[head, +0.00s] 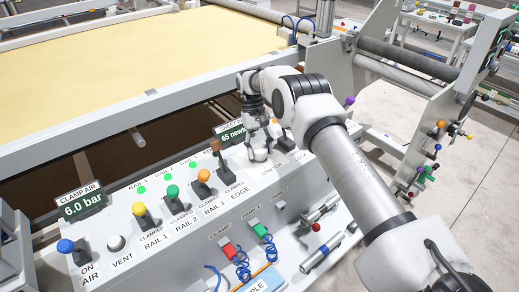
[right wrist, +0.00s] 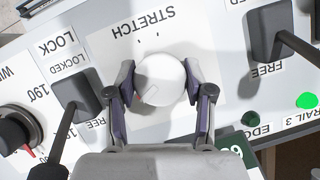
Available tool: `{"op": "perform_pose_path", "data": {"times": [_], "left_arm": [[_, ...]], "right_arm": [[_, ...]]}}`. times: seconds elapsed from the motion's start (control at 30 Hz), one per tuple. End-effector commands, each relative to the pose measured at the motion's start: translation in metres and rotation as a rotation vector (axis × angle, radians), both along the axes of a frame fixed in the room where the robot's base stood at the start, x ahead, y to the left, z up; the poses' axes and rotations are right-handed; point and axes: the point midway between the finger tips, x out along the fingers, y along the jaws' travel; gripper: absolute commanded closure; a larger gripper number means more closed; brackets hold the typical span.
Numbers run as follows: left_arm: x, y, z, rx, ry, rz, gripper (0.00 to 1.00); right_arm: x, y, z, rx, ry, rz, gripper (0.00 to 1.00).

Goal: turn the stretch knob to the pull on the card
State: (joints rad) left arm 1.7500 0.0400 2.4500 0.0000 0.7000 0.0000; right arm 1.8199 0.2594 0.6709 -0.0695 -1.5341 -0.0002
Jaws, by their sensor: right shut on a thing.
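The white round stretch knob (right wrist: 165,75) sits under the word STRETCH in the right wrist view, with a small red mark low on its left side. My right gripper (right wrist: 160,98) points down on it, with one finger on each side, shut on the knob. A dark display (head: 232,134) reading "65 newt…" stands behind the panel, partly covered by the gripper. I cannot make out a card with the pull. My left gripper is not in view.
A black dial (right wrist: 18,128) sits beyond the lock lever. Coloured clamp levers, such as the green one (head: 173,193), line the panel (head: 120,262).

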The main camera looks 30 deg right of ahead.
Motion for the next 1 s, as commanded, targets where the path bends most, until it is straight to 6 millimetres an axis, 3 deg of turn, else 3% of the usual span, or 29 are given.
{"op": "perform_pose_path", "data": {"times": [0.7, 0.73, 0.77, 0.8, 1.0], "left_arm": [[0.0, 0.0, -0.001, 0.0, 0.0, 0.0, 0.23], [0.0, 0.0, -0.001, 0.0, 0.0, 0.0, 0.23], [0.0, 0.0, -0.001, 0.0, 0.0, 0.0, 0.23], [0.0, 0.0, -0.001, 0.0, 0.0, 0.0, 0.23], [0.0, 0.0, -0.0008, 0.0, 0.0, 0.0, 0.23]], "right_arm": [[-0.0024, 0.0008, -0.0032, 0.002, 0.01, -0.087, 0.83], [-0.0024, 0.0009, -0.0032, 0.002, 0.01, -0.087, 0.37], [-0.0024, 0.0008, -0.0032, 0.002, 0.01, -0.087, 0.27], [-0.0021, 0.0008, -0.0029, 0.001, 0.009, -0.087, 0.23], [-0.001, 0.0005, -0.0013, 0.0, 0.004, -0.087, 0.23]]}}
